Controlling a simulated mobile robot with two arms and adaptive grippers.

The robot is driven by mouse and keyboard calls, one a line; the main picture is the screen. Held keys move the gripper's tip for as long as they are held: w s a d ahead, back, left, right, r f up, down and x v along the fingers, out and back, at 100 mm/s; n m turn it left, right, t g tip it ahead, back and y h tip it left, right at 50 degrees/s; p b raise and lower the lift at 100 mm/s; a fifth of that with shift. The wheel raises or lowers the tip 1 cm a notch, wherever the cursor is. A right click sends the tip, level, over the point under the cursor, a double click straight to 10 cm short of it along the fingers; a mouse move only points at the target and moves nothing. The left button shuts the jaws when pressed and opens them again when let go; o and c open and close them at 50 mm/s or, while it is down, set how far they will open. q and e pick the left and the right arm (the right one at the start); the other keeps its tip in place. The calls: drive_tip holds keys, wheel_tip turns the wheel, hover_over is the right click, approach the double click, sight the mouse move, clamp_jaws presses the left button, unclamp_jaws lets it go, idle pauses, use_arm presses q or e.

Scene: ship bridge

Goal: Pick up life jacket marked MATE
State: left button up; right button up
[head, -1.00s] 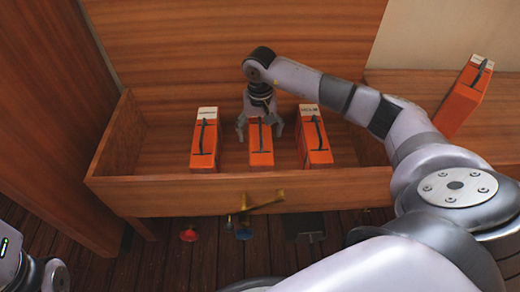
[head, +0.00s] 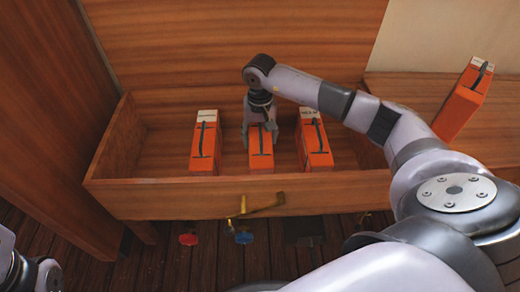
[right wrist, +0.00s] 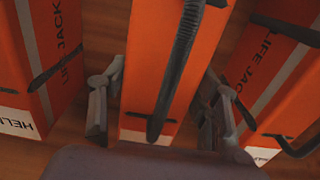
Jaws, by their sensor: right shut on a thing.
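Three orange boxy life jackets stand upright in a row in an open wooden drawer or bin. My right gripper (head: 260,136) reaches down over the back of the middle life jacket (head: 260,160) and is shut on it. In the right wrist view, the gripper fingers (right wrist: 158,115) lie on both sides of this middle life jacket (right wrist: 143,65), which has a dark strap. Its white label is mostly hidden, so I cannot read its name. The right-hand life jacket (head: 317,158) seems labelled HELM; the left one's label (head: 206,115) is too small to read. My left gripper is not shown.
The wooden bin's front wall (head: 180,198) has a brass handle (head: 258,207). Another orange life jacket (head: 464,100) leans on the bench at the right. The neighbouring jackets stand close on both sides. Red and blue items (head: 243,238) lie on the floor below.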

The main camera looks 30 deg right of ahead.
clamp_jaws()
drive_tip(key=shift+r, duration=0.1)
idle(0.4)
